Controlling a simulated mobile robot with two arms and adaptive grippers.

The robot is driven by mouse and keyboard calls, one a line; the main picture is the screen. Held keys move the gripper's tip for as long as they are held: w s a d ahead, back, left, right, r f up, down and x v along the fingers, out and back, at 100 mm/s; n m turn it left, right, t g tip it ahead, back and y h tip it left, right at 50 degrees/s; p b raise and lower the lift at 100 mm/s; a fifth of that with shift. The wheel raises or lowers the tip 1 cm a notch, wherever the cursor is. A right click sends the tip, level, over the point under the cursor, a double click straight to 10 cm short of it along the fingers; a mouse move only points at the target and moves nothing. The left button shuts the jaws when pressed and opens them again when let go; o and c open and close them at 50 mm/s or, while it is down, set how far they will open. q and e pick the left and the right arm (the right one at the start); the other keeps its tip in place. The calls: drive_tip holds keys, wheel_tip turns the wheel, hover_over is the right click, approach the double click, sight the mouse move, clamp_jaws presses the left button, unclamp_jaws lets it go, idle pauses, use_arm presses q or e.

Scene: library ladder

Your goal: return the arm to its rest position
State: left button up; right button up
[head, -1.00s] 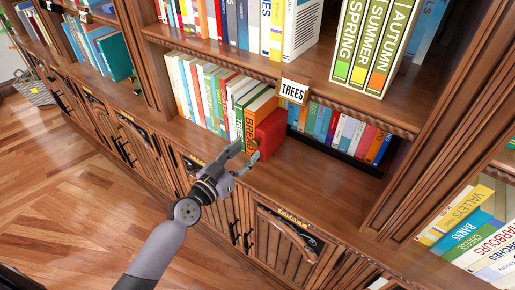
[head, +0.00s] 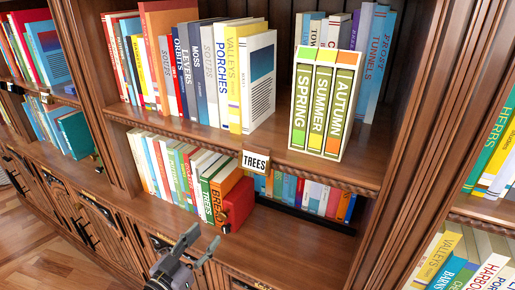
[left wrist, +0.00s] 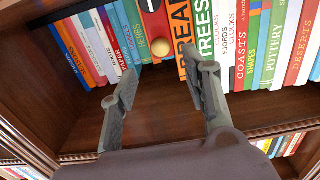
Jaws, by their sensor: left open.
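My left gripper (head: 202,240) is open and empty at the bottom of the head view, in front of the lower shelf's edge. In the left wrist view its two fingers (left wrist: 160,66) are spread apart, with bare shelf and book spines beyond them. A red block-like bookend (head: 238,203) stands on the lower shelf against the orange BREAD book (head: 221,185). In the left wrist view the red bookend (left wrist: 153,22) shows a round gold knob, beside the BREAD spine (left wrist: 182,30). The fingers look apart from both. My right gripper is not in view.
The TREES label (head: 256,161) hangs on the upper shelf's edge, above my gripper. The SPRING, SUMMER and AUTUMN set (head: 324,104) stands on the upper shelf. The lower shelf's front right (head: 300,240) is bare. Cabinet doors lie below.

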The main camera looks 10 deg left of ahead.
use_arm(q)
drive_tip(key=s+d+f+m+g, duration=0.2)
drive_tip(key=s+d+f+g, duration=0.6)
drive_tip(key=s, duration=0.4)
drive_tip(key=s+a+f+n+g+y, duration=0.2)
drive_tip(key=s+a+f+g+y, duration=0.1)
drive_tip(key=s+a, duration=0.3)
drive_tip(key=s+a+f+n+g+y, duration=0.2)
drive_tip(key=s+a+g+y, duration=0.1)
drive_tip(key=s, duration=0.4)
wheel_tip(320, 180, down, 28)
drive_tip(key=s, duration=0.2)
drive_tip(key=s+a+f+g, duration=0.2)
drive_tip(key=s+f, duration=1.2)
drive_tip(key=s, duration=0.2)
drive_tip(key=shift+a, duration=0.4)
drive_tip(key=shift+s, duration=0.1)
